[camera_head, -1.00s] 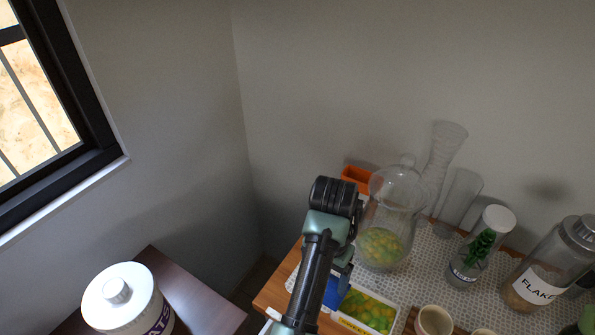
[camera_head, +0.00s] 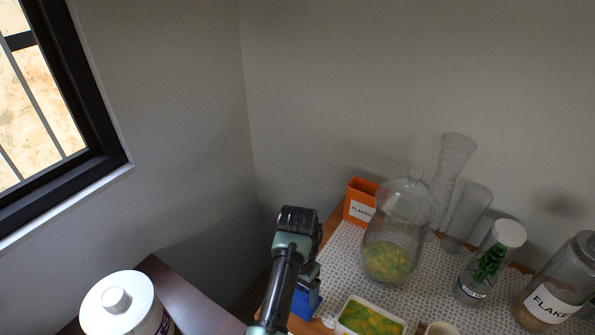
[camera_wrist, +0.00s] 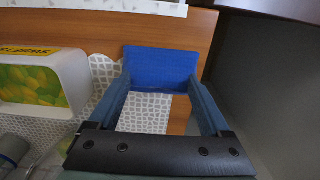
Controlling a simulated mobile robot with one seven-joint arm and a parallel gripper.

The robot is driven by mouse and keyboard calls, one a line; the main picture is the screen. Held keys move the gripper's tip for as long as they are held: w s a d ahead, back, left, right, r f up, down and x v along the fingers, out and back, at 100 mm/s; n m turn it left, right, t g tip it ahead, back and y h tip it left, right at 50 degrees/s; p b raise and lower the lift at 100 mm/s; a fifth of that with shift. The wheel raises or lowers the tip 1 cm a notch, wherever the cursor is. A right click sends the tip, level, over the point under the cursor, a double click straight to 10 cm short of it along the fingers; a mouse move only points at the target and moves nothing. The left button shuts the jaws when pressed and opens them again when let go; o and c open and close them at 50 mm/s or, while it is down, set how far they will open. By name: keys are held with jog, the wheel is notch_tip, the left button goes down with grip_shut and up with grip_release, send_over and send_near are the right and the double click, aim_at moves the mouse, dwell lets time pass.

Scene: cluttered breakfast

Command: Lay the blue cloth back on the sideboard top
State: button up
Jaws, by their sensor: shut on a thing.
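The blue cloth (camera_wrist: 160,65) is a small folded blue piece between the fingertips of my gripper (camera_wrist: 161,84) in the wrist view. My gripper is shut on it. In the head view the blue cloth (camera_head: 304,303) shows just below my gripper (camera_head: 306,286), at the left edge of the sideboard. The wooden sideboard top (camera_wrist: 108,35) lies behind and below the cloth in the wrist view. Whether the cloth touches the wood I cannot tell. My wrist hides part of the cloth in the head view.
A patterned mat (camera_head: 345,262) covers much of the sideboard. A white-rimmed tub with a fruit picture (camera_head: 368,318), a glass jar (camera_head: 388,262) and an orange box (camera_head: 360,205) stand right of my gripper. A white-lidded canister (camera_head: 118,305) stands on a dark table at left.

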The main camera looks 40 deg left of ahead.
jog(key=shift+f, duration=0.2)
jog(key=o, duration=1.3)
notch_tip(320, 180, up, 12)
jog(key=shift+r+p, duration=0.15)
jog(key=shift+p, duration=0.55)
